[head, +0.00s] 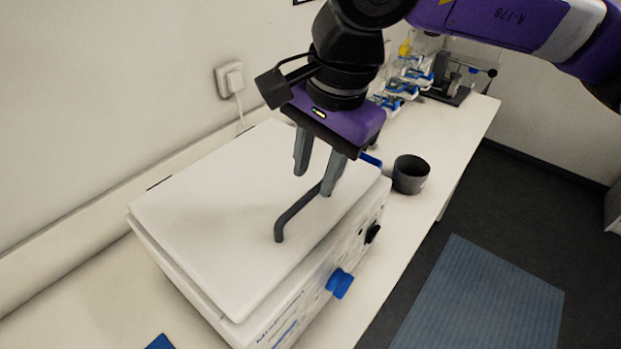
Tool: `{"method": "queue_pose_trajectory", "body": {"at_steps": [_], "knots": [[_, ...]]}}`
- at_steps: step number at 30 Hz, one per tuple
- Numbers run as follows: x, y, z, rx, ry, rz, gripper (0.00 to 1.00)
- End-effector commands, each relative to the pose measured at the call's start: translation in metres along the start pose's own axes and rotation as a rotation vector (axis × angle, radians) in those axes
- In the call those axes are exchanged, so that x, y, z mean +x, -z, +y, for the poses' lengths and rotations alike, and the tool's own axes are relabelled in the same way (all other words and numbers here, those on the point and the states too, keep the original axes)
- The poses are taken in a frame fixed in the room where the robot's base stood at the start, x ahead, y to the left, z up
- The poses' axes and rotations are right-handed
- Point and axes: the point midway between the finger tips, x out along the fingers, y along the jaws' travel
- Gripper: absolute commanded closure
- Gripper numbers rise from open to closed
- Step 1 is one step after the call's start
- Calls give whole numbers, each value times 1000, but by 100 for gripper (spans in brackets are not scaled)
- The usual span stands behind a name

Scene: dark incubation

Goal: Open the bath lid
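The bath (325,283) is a white box-shaped device with a blue knob and a black knob on its front. Its white lid (215,205) lies flat and closed on top. A dark grey bar handle (290,216) stands on the lid near its front edge. My gripper (315,180) points down above the lid at the handle's far right end. Its two grey fingers are apart, with a gap between them. The right finger overlaps the handle's end in the picture; I cannot tell whether it touches.
A dark grey cup (410,174) stands on the white bench right of the bath. Bottles and blue-and-white racks (405,82) stand farther back. A wall socket with a plug (230,79) is behind the bath. A blue mat (480,300) lies on the dark floor.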

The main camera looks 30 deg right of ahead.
Motion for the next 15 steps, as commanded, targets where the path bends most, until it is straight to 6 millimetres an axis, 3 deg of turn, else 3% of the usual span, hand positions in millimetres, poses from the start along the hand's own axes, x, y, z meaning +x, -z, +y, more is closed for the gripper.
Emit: {"method": "queue_pose_trajectory", "body": {"at_steps": [7,15], "knots": [[28,-1,0,1,-1,-3,66],[34,0,0,0,1,-1,66]]}}
